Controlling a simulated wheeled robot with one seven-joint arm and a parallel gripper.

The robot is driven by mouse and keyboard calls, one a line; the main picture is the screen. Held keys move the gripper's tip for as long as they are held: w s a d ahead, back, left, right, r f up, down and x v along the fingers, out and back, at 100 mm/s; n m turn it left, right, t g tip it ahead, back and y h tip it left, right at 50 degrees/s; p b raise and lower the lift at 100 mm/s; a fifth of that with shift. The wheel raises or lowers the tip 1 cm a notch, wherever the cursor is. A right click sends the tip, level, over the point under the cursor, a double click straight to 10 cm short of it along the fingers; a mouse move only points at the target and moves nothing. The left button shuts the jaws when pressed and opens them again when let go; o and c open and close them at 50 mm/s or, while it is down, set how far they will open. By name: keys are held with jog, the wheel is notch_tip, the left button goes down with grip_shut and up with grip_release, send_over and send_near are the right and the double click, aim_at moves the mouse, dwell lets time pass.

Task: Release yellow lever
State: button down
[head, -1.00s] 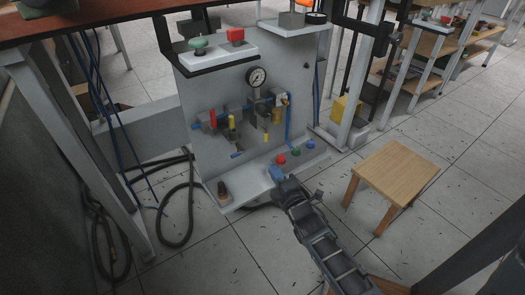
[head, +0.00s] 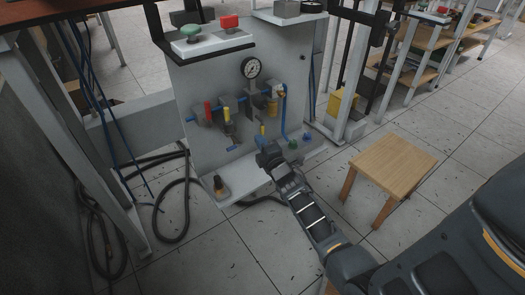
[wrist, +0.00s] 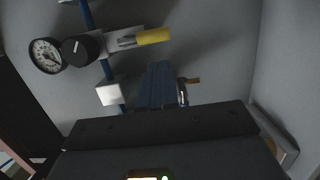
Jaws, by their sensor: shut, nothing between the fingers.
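A grey panel (head: 215,75) carries blue air lines and valves. A red lever (head: 208,110) and a yellow lever (head: 227,115) stand close together on its left part. A second short yellow lever (head: 262,129) hangs below the gauge. My gripper (head: 264,147) is just below this second lever, with its fingers shut and empty. In the wrist view a yellow handle (wrist: 153,36) lies beyond my shut fingers (wrist: 158,84), apart from them. I cannot tell which of the two yellow levers it is. A small orange-brown piece (wrist: 193,80) shows beside the fingers.
A pressure gauge (head: 251,67) is above the valves. Green (head: 292,143) and blue (head: 306,135) buttons sit on the lower ledge beside my arm. A wooden stool (head: 393,165) stands to the right. Black hoses (head: 160,215) lie on the floor at left.

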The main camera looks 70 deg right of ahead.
jog(key=shift+d, duration=1.15)
